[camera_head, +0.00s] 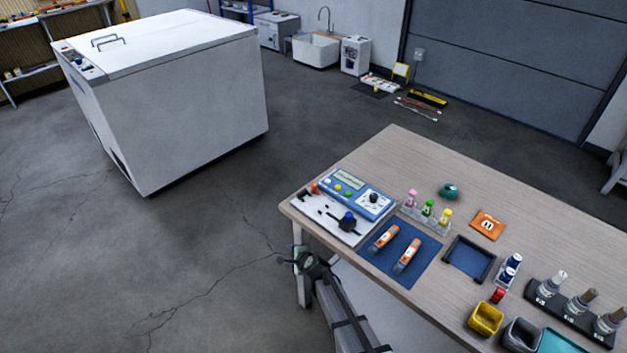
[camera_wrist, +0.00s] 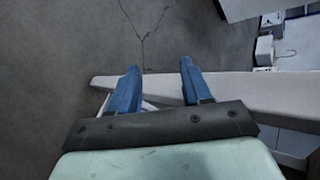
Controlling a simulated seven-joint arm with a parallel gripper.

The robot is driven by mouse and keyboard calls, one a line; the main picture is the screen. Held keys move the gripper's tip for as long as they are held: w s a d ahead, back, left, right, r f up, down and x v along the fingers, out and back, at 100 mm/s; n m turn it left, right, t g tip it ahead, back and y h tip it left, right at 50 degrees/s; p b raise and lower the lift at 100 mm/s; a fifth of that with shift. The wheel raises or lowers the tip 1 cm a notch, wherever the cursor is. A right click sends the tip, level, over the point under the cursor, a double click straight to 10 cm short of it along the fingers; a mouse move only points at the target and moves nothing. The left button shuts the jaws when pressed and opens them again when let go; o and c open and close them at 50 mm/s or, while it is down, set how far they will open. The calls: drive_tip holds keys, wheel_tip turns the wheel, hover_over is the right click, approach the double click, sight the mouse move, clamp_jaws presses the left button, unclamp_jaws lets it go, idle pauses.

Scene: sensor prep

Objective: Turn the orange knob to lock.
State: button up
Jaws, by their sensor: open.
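The orange knob (camera_head: 314,188) is small and sits at the upper left of a white board (camera_head: 328,221), near the table's left corner. A black fixture with a blue knob (camera_head: 348,218) is on the same board. My gripper (camera_head: 290,258) is off the table's left edge, beside the front-left leg, apart from the knob. In the wrist view, my gripper (camera_wrist: 158,72) shows two blue fingers spread apart with nothing between them. The orange knob is not visible in the wrist view. Its exact angle is too small to tell.
A blue meter (camera_head: 357,193) stands right behind the board. A blue mat (camera_head: 399,254) with two orange-and-white tools lies in front. Small bottles in a clear rack (camera_head: 425,219) stand to the right. The table edge (camera_wrist: 230,90) crosses the wrist view by the fingers.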

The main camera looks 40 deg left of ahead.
drive_tip(key=s+a+r+n+y, duration=0.1)
drive_tip(key=s+a+r+y, duration=0.1)
drive_tip(key=s+a+r, duration=0.55)
drive_tip(key=s+a+r+n+y, duration=0.1)
drive_tip(key=s+a+r, duration=0.2)
drive_tip(key=a+r, duration=0.8)
wheel_tip(320, 180, up, 21)
drive_tip(key=n+g+h, duration=0.2)
drive_tip(key=n+h, duration=1.1)
drive_tip(key=n, duration=0.8)
hover_over(314, 184)
wheel_tip(314, 184, down, 13)
drive_tip(key=shift+a+r, duration=0.1)
clamp_jaws()
